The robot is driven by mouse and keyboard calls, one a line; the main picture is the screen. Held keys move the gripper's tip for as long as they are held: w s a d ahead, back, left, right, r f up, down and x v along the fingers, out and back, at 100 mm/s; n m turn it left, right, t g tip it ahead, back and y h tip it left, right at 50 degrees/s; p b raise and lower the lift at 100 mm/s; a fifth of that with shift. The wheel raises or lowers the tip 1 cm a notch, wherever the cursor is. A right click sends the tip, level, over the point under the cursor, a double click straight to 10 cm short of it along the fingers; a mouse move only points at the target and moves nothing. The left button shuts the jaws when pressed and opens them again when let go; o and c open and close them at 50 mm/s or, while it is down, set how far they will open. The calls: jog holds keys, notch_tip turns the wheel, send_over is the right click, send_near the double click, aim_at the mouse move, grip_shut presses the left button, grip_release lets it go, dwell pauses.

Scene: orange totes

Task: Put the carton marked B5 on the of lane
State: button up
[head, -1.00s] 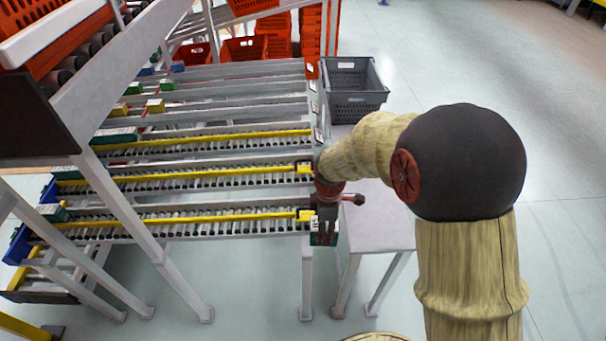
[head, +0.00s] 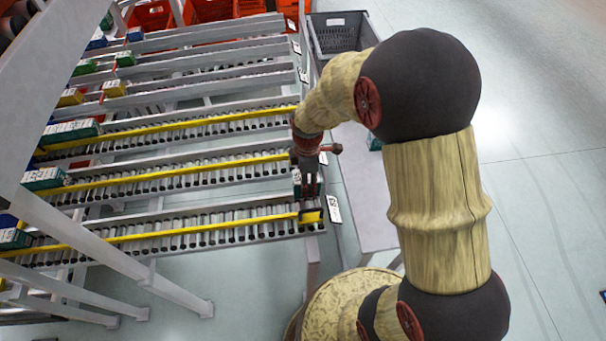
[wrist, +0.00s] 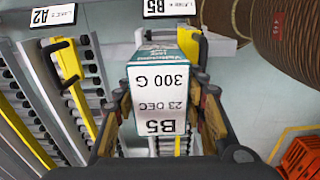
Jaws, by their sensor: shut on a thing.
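The carton marked B5 (wrist: 158,98) is white and teal, and its label reads upside down in the wrist view, with "300 G" and "23 DEC". My gripper (wrist: 160,112) is shut on its two sides. In the head view my gripper (head: 309,190) points down at the right ends of the near roller lanes; the carton is mostly hidden there. I cannot tell if the carton touches a lane.
Several cartons, such as a green-white one (head: 70,132), stand at the left of the lanes. A grey table (head: 372,215) lies right of the lane ends, with a grey crate (head: 340,38) behind. A white slanted post (head: 110,260) crosses the left. Orange totes (head: 210,10) are at the back.

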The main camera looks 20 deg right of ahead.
jog(key=shift+s+f+b, duration=0.1)
jog(key=shift+f+b, duration=0.35)
jog(key=shift+f, duration=0.15)
jog(key=shift+f+b, duration=2.15)
jog(key=shift+f, duration=1.05)
jog(key=o, duration=1.4)
notch_tip(320, 180, up, 12)
